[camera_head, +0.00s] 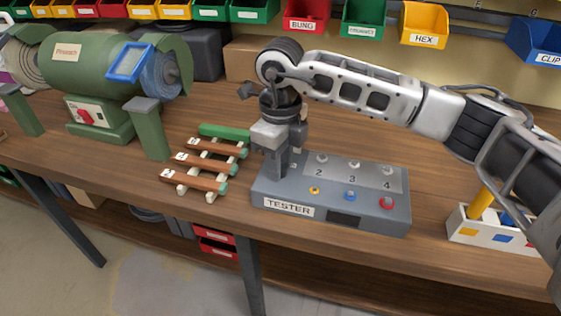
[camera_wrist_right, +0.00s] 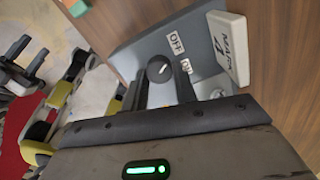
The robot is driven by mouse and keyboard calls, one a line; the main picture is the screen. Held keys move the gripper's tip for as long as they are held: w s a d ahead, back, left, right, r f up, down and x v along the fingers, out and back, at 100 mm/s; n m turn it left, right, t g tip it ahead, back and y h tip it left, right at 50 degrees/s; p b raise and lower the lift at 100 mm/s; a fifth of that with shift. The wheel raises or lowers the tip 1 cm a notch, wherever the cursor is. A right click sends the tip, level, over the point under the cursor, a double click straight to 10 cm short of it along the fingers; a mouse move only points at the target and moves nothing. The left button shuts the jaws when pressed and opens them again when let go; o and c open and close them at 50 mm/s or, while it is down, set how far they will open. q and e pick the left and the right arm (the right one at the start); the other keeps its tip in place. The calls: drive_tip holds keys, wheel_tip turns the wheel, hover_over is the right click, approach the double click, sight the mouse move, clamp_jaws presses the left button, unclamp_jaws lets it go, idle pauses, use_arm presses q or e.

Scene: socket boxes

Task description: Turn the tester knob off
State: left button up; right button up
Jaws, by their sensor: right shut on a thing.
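The grey tester box (camera_head: 331,221) sits on the wooden bench, with a "TESTER" label on its front. My right gripper (camera_head: 275,172) points down over its left end. In the right wrist view, the round black knob (camera_wrist_right: 160,68) on the grey box has a short white line on its face. An "OFF" label (camera_wrist_right: 177,43) and a second small label (camera_wrist_right: 187,66) lie beside it. My right gripper (camera_wrist_right: 163,88) is shut on the knob, a finger on either side. The head view hides the knob behind the gripper. I cannot tell for sure which label the line meets. My left gripper is not seen.
A green grinding machine (camera_head: 105,75) stands further left. A white tray (camera_head: 474,234) with coloured pieces is at the right. Coloured bins line the back. Bare bench lies behind the tester.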

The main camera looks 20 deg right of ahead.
drive_tip(key=shift+w+r, duration=0.1)
drive_tip(key=shift+r, duration=0.05)
drive_tip(key=o, duration=1)
wheel_tip(320, 180, up, 16)
drive_tip(key=shift+f, duration=0.1)
